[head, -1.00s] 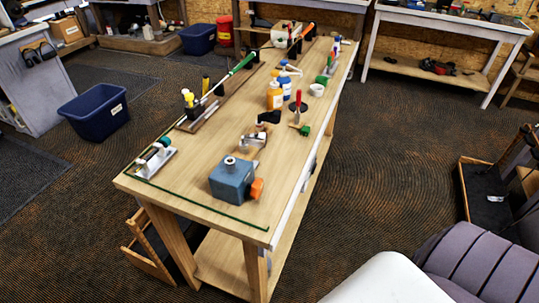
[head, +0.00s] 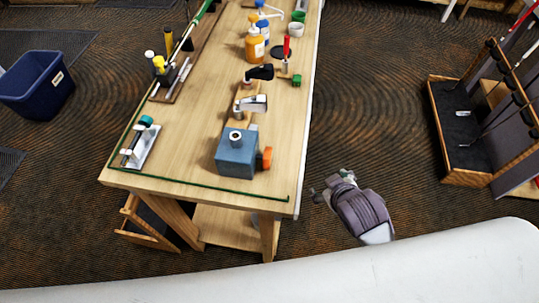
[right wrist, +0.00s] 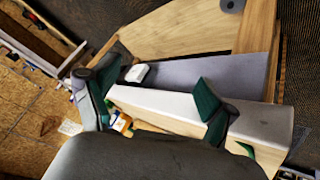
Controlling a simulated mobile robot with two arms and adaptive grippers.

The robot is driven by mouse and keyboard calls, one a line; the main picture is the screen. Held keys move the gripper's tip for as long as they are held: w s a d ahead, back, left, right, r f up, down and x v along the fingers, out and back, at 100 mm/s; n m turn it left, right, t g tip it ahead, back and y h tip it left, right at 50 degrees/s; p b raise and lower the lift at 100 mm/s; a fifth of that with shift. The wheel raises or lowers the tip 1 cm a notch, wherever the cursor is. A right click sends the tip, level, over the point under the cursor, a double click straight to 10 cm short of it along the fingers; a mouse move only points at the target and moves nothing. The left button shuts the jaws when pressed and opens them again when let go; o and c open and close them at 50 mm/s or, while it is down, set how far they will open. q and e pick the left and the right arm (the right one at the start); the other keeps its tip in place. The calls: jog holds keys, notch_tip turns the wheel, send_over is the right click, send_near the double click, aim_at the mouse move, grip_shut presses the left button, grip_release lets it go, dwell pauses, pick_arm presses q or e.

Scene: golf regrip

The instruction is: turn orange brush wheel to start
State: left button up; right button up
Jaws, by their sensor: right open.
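The orange brush wheel (head: 265,158) is on the right side of a blue box-shaped machine (head: 236,155), near the front end of the wooden bench. My right gripper (head: 331,187) is off the bench's right side, to the right of and below the wheel in the head view, clearly apart from it. In the right wrist view my right gripper (right wrist: 155,105) has its green-padded fingers spread, with nothing held between them. The wheel cannot be made out in that view. My left gripper is not in view.
The bench (head: 195,130) also carries a clamp (head: 252,103), an orange bottle (head: 254,45), a red-handled tool (head: 286,50) and a small stand (head: 140,148). A wooden club rack (head: 465,175) stands at right. Floor between bench and rack is open.

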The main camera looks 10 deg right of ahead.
jog(key=w+a+r+n+t+y, duration=0.2)
jog(key=w+a+r+n+t, duration=0.15)
jog(key=r, duration=0.35)
jog(key=w+a+r+n+t+y, duration=0.25)
jog(key=w+r+n, duration=0.25)
jog(key=r, duration=0.3)
jog(key=w+a+r+n+t+y, duration=0.2)
jog(key=w+r+n+t, duration=0.25)
jog(key=r, duration=0.25)
jog(key=a+r+n+g+y, duration=0.4)
jog(key=a+n+y, duration=0.2)
jog(key=n+y, duration=0.45)
jog(key=n+g+h, duration=0.7)
jog(key=n+g, duration=0.8)
jog(key=n, duration=0.5)
send_near(269, 158)
jog(key=p+x, duration=0.1)
jog(key=x, duration=0.2)
jog(key=w+f+p+x, duration=0.1)
jog(key=p+x, duration=0.1)
jog(key=x, duration=0.1)
jog(key=d+p+x, duration=0.1)
jog(key=p+x, duration=0.1)
jog(key=x, duration=0.2)
jog(key=shift+w+f, duration=0.2)
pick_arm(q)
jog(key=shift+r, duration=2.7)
pick_arm(e)
jog(key=shift+a+f, duration=0.4)
jog(key=shift+f, duration=0.1)
